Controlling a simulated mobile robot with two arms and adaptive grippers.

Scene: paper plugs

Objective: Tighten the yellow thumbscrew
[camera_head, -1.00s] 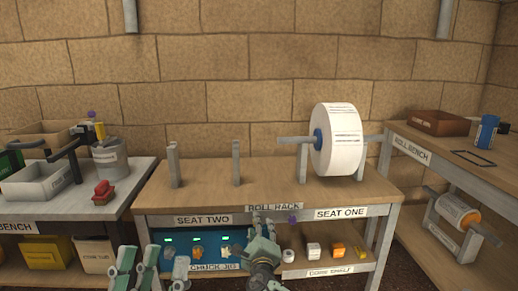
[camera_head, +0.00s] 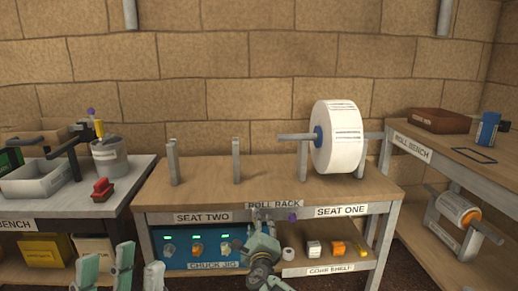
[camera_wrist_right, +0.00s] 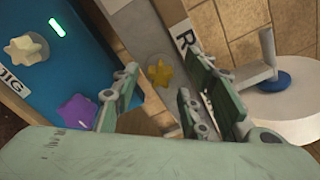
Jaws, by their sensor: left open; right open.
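A yellow star-shaped thumbscrew (camera_wrist_right: 160,73) shows in the right wrist view on a grey beam of the roll rack. It lies between and beyond the fingers of my right gripper (camera_wrist_right: 158,100), with no contact visible. In the head view my right gripper (camera_head: 264,222) is at the rack's front rail, under the ROLL RACK label; I cannot make out the yellow thumbscrew there. The right gripper is open and empty. My left gripper (camera_head: 122,258) is open at the lower left, in front of the rack and left bench, its fingers cut by the frame edge.
A purple knob (camera_head: 292,216) is close to the right gripper. The blue chuck jig (camera_head: 213,265) carries several star knobs and green lights. A large white roll (camera_head: 340,138) stands on the rack. Upright grey posts (camera_head: 236,160) stand on its top.

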